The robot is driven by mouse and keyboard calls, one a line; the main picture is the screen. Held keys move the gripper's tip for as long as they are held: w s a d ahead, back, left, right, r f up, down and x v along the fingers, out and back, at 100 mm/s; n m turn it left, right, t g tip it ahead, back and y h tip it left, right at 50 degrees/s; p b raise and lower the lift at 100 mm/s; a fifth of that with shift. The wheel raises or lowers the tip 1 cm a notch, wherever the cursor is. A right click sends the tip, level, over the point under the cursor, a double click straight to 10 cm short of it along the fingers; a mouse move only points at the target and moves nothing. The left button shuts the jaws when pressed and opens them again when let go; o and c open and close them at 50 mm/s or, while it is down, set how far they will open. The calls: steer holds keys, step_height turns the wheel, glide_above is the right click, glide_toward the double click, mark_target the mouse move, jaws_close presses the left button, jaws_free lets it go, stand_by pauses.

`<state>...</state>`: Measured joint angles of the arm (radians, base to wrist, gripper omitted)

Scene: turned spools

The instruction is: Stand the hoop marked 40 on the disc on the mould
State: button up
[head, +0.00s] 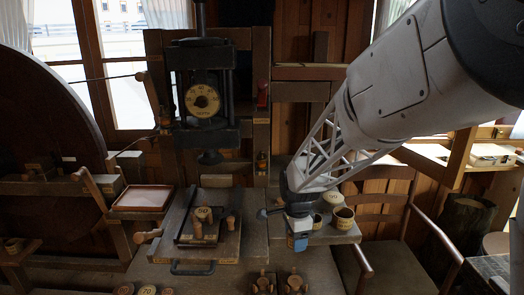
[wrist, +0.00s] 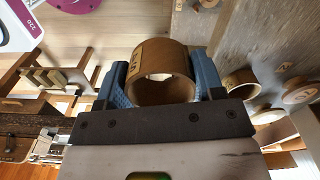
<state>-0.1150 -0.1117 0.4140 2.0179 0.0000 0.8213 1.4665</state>
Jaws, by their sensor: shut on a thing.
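My gripper (head: 298,241) is low at the left end of the side shelf in the head view. In the wrist view its two blue fingers (wrist: 161,88) are shut on a brown wooden hoop (wrist: 176,91), one on each side. The hoop has a pale label on its wall, too small to read surely. In the head view the held hoop cannot be made out. The mould (head: 190,240) appears to be the dark square block on the bench board, left of my gripper. A pale-topped round piece with a number (head: 203,213) stands over it, perhaps the disc.
A labelled hoop (head: 344,217) and a pale disc (head: 332,200) stand on the shelf beside my gripper. A press (head: 205,100) rises behind the bench. A shallow tray (head: 143,198) lies at left. Numbered round pieces (head: 147,290) are at the front. A chair (head: 385,215) stands at right.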

steer(key=w+d+r+n, duration=0.2)
steer(key=w+n, duration=0.3)
steer(key=w, duration=0.3)
steer(key=w+d+r+n, duration=0.2)
steer(key=w+n, duration=0.3)
steer(key=w, duration=0.4)
steer(key=w+d+r+n, duration=0.3)
steer(key=w+r+n, duration=0.1)
steer(key=w, duration=0.4)
steer(key=shift+w+r+n, duration=0.25)
steer(key=shift+w+n, duration=0.1)
steer(key=shift+n, duration=0.35)
steer(key=shift+a, duration=0.1)
steer(key=s+a+n, duration=0.3)
steer(key=s+a, duration=2.5)
steer(key=shift+a, duration=0.4)
steer(key=w+a, duration=0.2)
steer(key=w, duration=0.2)
steer(key=w+a+f, duration=0.1)
steer(key=w+a, duration=0.1)
steer(key=w, duration=0.3)
steer(key=w+a, duration=0.3)
steer(key=w, duration=0.2)
steer(key=shift+w+f, duration=0.1)
steer(key=shift+f, duration=0.05)
